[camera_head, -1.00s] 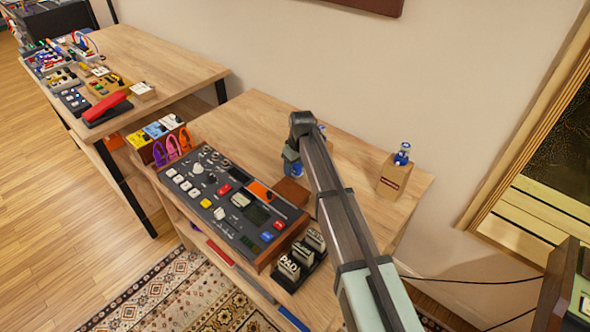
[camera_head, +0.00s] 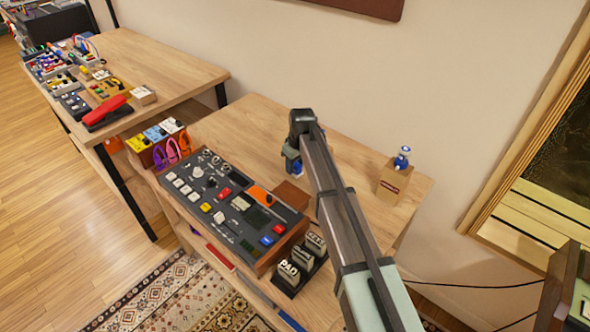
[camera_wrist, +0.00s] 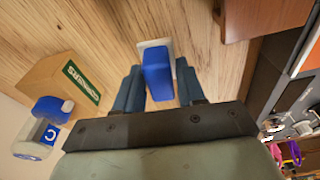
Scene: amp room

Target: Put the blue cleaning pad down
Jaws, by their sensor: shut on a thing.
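My gripper (camera_wrist: 158,76) is shut on the blue cleaning pad (camera_wrist: 157,82), which sits between the two fingers in the wrist view. The pad is a blue block with a pale, whitish layer at its far end. That end is close to the wooden tabletop (camera_wrist: 105,30); I cannot tell whether it touches. In the head view my gripper (camera_head: 292,158) points down over the back part of the near table, and only a small bit of blue shows at its tip. My arm hides part of the table there.
A brown block (camera_head: 291,195) and a large control panel (camera_head: 228,200) lie to the left and front. Bare wood lies behind the gripper, towards the wall.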

